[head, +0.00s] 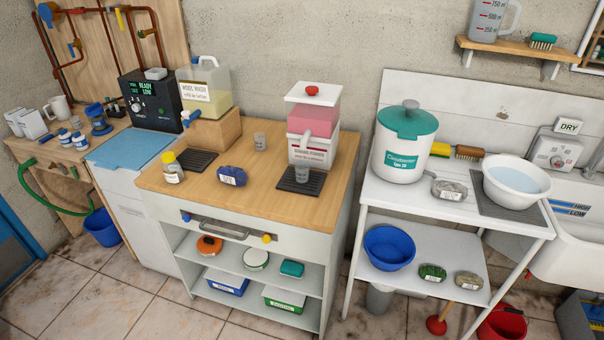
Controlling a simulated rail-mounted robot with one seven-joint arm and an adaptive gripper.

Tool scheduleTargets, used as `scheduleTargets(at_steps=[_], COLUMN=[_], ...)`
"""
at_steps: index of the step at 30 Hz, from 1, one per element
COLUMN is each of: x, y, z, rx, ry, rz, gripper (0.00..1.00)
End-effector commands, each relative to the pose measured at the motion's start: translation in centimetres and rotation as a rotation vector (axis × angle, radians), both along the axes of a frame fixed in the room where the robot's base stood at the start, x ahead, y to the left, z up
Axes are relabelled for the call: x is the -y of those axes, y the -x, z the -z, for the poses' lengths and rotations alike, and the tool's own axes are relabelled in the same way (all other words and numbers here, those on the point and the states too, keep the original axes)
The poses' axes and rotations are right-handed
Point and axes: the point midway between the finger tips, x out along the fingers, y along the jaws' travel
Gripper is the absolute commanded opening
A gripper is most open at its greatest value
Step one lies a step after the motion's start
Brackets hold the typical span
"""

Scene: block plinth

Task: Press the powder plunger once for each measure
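The powder dispenser (313,150) stands at the right of the wooden counter in the head view. It has a white lid with a red plunger knob (312,90) on top, a clear hopper with pink powder (314,118), and a white spout in front. A small grey cup (302,174) stands upright below the spout on a black mat (290,185). Its contents are too small to make out. A second grey cup (260,140) stands behind and to the left. My gripper is not in view.
A teal-lidded canister (404,140) and white basin (516,182) occupy the right table. The counter's front middle is clear.

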Motion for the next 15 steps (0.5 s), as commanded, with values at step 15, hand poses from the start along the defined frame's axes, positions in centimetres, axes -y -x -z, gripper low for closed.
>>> scheduleTargets(at_steps=[15], x=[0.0], y=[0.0], z=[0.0], rx=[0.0], ry=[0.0], rz=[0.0], gripper=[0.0])
